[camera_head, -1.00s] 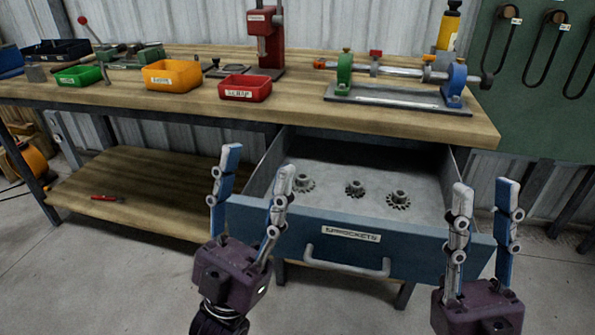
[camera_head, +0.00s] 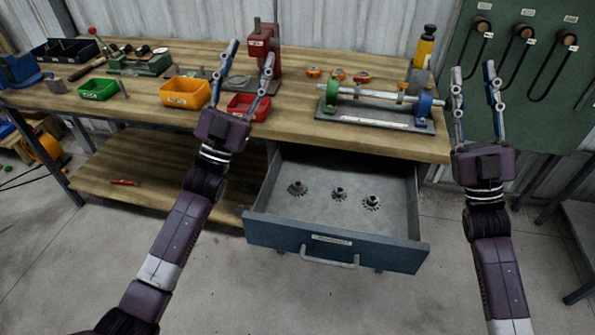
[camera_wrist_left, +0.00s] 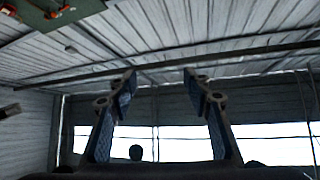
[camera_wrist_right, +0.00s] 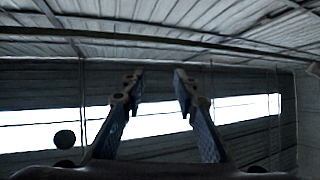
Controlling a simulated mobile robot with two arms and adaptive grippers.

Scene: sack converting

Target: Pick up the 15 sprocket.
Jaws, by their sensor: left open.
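Three grey sprockets lie apart in the open drawer (camera_head: 400,190): a left one (camera_head: 297,188), a middle one (camera_head: 339,193) and a right one (camera_head: 371,202). Their sizes differ a little, but I cannot read any number on them. My left gripper (camera_head: 250,50) is raised in front of the bench top, fingers up, open and empty. It also shows open in the left wrist view (camera_wrist_left: 158,80). My right gripper (camera_head: 474,72) is raised to the right of the bench, open and empty, as in the right wrist view (camera_wrist_right: 155,80).
On the bench (camera_head: 290,118) stand a green bin (camera_head: 98,90), a yellow bin (camera_head: 186,93), a red bin (camera_head: 248,106), a red press (camera_head: 264,45) and a shaft fixture (camera_head: 380,100). A green board (camera_head: 560,90) hangs at right. The space above the drawer is free.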

